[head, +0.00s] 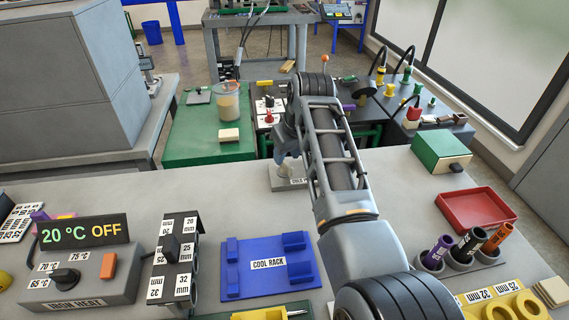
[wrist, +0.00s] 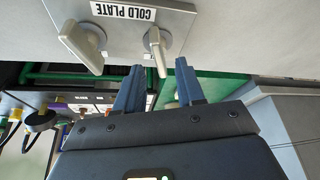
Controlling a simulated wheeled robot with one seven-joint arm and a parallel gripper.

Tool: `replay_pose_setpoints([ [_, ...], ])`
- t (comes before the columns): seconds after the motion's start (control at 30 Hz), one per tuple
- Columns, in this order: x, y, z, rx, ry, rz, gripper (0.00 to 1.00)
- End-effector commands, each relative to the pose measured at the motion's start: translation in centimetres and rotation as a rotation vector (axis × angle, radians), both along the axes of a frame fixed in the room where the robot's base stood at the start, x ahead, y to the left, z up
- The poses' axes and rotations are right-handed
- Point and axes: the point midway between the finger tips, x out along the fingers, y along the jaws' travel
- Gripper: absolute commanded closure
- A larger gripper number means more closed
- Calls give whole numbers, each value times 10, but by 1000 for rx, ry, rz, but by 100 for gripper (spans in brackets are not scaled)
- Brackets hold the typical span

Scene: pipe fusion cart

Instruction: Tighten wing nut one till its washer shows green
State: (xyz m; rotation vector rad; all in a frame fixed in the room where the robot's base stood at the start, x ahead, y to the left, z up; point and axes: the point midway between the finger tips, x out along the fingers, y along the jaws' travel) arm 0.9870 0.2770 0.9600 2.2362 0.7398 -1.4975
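The cold plate block (wrist: 195,20), with its COLD PLATE label, shows upside down at the top of the wrist view. It also shows on the bench in the head view (head: 283,186), partly behind my arm. Two pale winged handles stand on it: a left one (wrist: 83,46) and a right one (wrist: 157,46). I see no number on either and no washer colour. My gripper (wrist: 159,65) is open, with its two blue fingers apart. The lower end of the right handle appears between the fingertips, with gaps on both sides; contact cannot be made out.
On the bench, a blue cool rack (head: 268,284), a heater box (head: 80,285) reading 20 °C OFF and a black sizing stand (head: 178,252) lie left of my arm. A red tray (head: 476,208) and a green box (head: 440,150) lie right. The bench around the cold plate looks clear.

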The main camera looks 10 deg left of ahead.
Motion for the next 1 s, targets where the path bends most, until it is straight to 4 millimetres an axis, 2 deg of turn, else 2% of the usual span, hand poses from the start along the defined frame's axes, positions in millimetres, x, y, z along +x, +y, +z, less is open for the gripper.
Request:
replay_pose_setpoints([
  [0.03,2,2,-10,1,-2,0,62],
  [0.23,7,5,-23,0,-2,1,62],
  [0.77,10,7,-27,0,-2,1,62],
  [1.0,9,7,-27,0,-2,1,84],
])
